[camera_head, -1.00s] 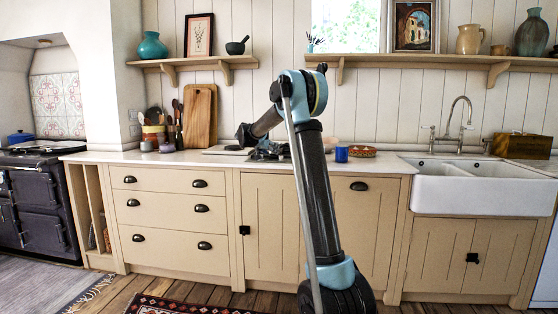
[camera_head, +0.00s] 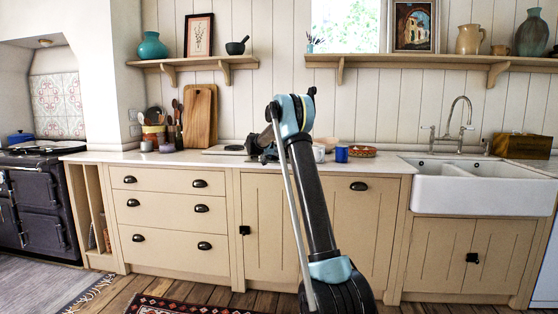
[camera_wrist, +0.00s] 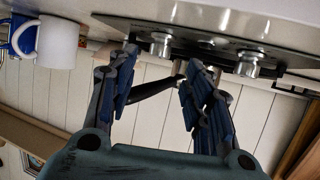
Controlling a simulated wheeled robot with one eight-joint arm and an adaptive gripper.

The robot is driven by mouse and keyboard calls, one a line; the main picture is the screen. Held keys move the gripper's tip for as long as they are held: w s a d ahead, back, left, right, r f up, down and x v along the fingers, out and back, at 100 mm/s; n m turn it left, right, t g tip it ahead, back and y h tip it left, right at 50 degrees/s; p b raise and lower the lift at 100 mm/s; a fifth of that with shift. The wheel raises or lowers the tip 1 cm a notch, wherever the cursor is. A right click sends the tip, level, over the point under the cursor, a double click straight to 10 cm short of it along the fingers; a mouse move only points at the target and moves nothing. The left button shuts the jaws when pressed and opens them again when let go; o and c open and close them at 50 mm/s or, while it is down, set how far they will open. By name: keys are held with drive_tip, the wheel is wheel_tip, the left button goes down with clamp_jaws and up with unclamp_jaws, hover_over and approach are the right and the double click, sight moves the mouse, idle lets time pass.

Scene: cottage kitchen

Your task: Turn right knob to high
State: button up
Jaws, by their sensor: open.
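The hob plate (camera_head: 226,150) lies on the counter, partly hidden by my arm. In the wrist view, which is rolled nearly upside down, the hob's dark front edge (camera_wrist: 215,38) carries a metal knob (camera_wrist: 160,43) and another metal knob (camera_wrist: 248,63). The knob nearer the white mug is the right one in the head view's sense. My gripper (camera_wrist: 162,60) is open, its two fingers spread to either side of that right knob in the picture. I cannot tell whether they touch it. In the head view, my gripper (camera_head: 262,150) is small and dark over the counter.
A white mug (camera_wrist: 57,43) and a blue cup (camera_head: 341,154) stand to the right of the hob in the head view. A patterned basket (camera_head: 362,152) is beyond them. A cutting board (camera_head: 200,118) leans behind, left. The counter front left is clear.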

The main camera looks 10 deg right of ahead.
sight(279, 162)
drive_tip(key=x, duration=0.6)
drive_tip(key=shift+w+d, duration=0.1)
drive_tip(key=shift+w, duration=0.15)
drive_tip(key=c, duration=1)
